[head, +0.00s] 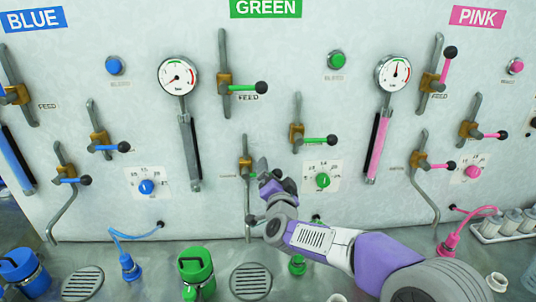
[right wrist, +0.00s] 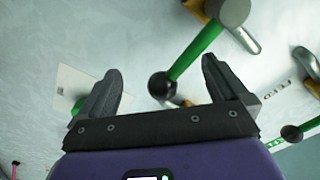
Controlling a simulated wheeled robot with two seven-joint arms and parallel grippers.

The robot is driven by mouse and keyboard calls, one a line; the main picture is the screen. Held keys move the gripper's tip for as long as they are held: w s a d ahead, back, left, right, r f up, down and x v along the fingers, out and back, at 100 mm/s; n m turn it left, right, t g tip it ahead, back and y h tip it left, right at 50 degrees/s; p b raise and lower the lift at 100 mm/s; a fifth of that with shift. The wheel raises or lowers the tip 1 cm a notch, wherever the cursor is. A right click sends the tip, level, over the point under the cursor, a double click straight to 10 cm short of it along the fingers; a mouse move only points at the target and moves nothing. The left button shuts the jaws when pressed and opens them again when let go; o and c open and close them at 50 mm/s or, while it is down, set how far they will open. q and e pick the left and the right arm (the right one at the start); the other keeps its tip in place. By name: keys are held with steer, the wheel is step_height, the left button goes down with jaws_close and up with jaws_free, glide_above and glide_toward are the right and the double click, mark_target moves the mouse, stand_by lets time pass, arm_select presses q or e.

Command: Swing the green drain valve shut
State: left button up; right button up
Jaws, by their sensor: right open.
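The green drain valve (head: 245,167) is the low brass valve on the green panel, with a grey pipe running down from it. In the head view its lever is largely hidden behind my right gripper (head: 268,180). In the right wrist view the green lever (right wrist: 198,50) slants from its grey hub down to a black ball knob (right wrist: 162,86). The knob lies between the spread fingers of my right gripper (right wrist: 163,88), with gaps on both sides. This gripper is open and holds nothing. My left gripper is not in view.
The green feed valve (head: 225,84) is above, and another green valve (head: 297,135) is to the upper right. A green dial (head: 322,181) is close on the right. A green capped container (head: 196,268) and a floor grate (head: 250,281) are below.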

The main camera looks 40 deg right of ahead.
steer(key=shift+s, duration=0.1)
steer(key=v, duration=0.9)
stand_by(0.6)
